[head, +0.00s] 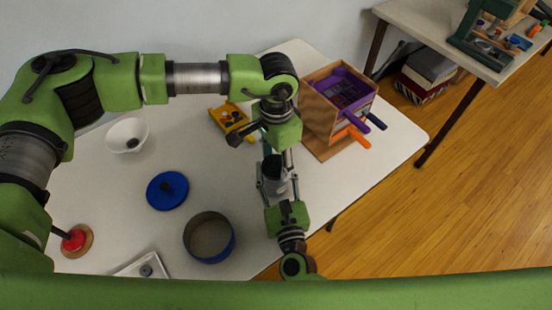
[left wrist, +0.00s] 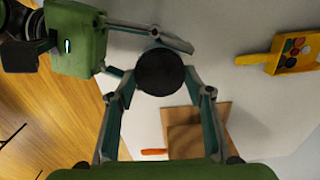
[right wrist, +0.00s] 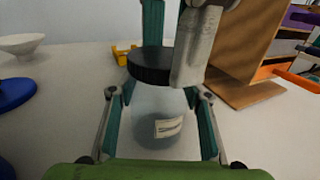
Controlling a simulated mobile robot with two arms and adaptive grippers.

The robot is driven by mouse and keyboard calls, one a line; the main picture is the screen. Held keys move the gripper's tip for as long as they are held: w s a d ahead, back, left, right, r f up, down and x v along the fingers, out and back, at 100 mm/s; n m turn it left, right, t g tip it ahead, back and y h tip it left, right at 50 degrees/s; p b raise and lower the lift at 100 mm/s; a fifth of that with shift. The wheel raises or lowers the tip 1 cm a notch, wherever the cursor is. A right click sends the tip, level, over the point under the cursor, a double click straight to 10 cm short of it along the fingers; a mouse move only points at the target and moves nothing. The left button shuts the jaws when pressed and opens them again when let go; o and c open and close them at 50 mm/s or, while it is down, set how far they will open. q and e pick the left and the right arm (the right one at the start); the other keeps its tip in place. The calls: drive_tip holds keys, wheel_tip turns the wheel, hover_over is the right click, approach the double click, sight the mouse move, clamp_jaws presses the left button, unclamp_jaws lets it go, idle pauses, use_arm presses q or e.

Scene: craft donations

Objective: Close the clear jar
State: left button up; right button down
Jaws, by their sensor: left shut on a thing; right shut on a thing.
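The clear jar (right wrist: 165,120) stands upright on the table, with a small white label on its front. My right gripper (right wrist: 158,97) is shut around its body from the near side. The black round lid (right wrist: 150,65) is at the jar's mouth and looks level in the right wrist view; I cannot tell whether it is fully seated. My left gripper (left wrist: 162,77) is shut on the lid from above, and the lid's dark top (left wrist: 160,72) shows between its fingers. In the head view my arms partly hide the jar (head: 281,187) and lid (head: 271,166).
A yellow tray (head: 228,117) lies behind. A blue lid (head: 167,191), an open blue tin (head: 209,238) and a white bowl (head: 127,135) are at the left. The table's front edge is close.

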use_arm(q)
drive_tip(key=shift+w, duration=0.1)
drive_tip(key=o, duration=0.7)
drive_tip(key=shift+r, duration=2.3)
drive_tip(key=shift+c, duration=0.3)
